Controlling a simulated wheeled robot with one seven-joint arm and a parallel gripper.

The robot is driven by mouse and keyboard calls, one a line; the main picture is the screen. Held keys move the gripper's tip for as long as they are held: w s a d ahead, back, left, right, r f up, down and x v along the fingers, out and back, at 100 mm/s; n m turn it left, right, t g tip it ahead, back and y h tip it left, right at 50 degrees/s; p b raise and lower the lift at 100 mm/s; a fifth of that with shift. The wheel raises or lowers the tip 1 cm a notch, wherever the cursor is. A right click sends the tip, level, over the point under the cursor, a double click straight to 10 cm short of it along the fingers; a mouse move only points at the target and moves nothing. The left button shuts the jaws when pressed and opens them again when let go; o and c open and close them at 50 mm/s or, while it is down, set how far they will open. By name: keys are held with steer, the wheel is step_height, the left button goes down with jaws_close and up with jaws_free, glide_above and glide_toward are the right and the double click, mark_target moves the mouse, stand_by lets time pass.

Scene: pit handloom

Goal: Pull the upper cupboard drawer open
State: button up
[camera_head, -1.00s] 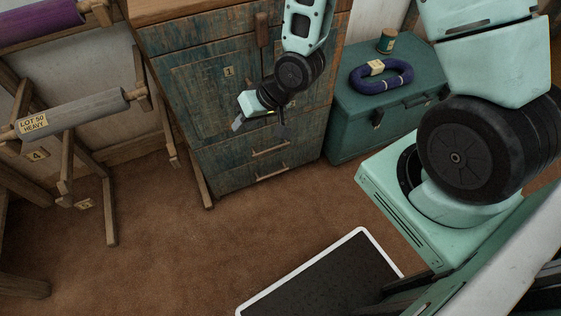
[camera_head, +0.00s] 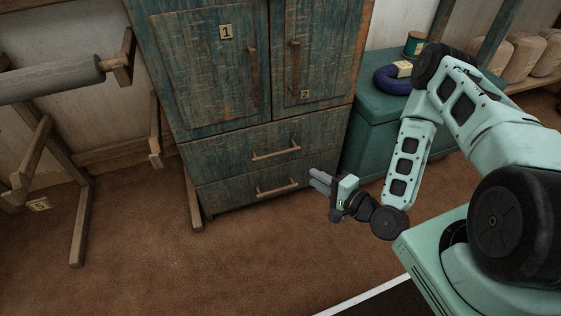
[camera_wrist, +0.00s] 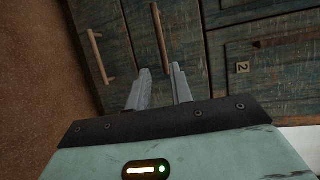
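The blue-green cupboard's upper drawer (camera_head: 232,150) is shut, with a wooden bar handle (camera_head: 276,152) across its front. My gripper (camera_head: 316,181) is in front of the cupboard's lower right part, fingers pointing left toward the drawers. It is open and empty, apart from the handle in the head view. In the wrist view the picture is turned sideways. There the upper drawer handle (camera_wrist: 158,35) runs down toward the gap between my two fingertips (camera_wrist: 161,68). I cannot tell how far it is from the fingers.
The shut lower drawer has its own handle (camera_head: 277,188), also in the wrist view (camera_wrist: 97,58). Cupboard doors labelled 1 (camera_head: 226,32) and 2 (camera_head: 305,94) are shut above. A teal chest (camera_head: 375,135) stands right, a wooden frame (camera_head: 82,215) left. The brown floor in front is clear.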

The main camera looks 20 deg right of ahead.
mark_target(276, 153)
steer(key=b+x, duration=0.5)
steer(key=x, duration=1.2)
jaws_close()
